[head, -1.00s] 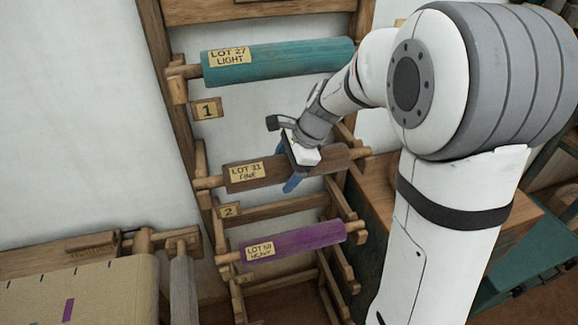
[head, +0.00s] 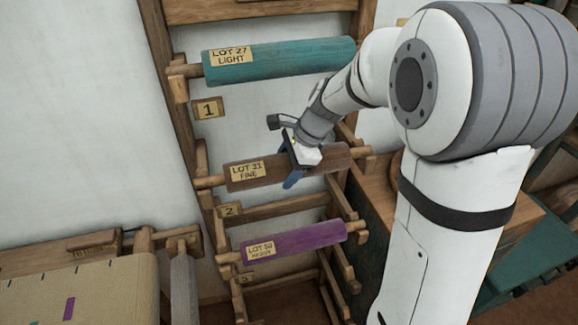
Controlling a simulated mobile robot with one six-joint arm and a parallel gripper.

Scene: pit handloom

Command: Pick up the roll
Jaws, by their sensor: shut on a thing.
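A brown roll (head: 268,168) with a tag reading "LOT 31 FINE" lies across the middle of a wooden rack, its wooden ends showing at both sides. My gripper (head: 293,177) comes from above and is shut on the brown roll, right of its tag. A blue fingertip shows below the roll; the other finger is mostly hidden. I cannot tell whether the roll's ends still touch the rack's supports. A teal roll (head: 285,61) tagged "LOT 27 LIGHT" rests above. A purple roll (head: 305,240) tagged "LOT 50" rests below.
The rack's upright (head: 172,100) stands at the left, with number plates 1 (head: 208,108) and 2 (head: 229,210). A loom with pale cloth (head: 95,290) is at lower left. A green-sided wooden cabinet (head: 378,215) stands right of the rack, behind my arm.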

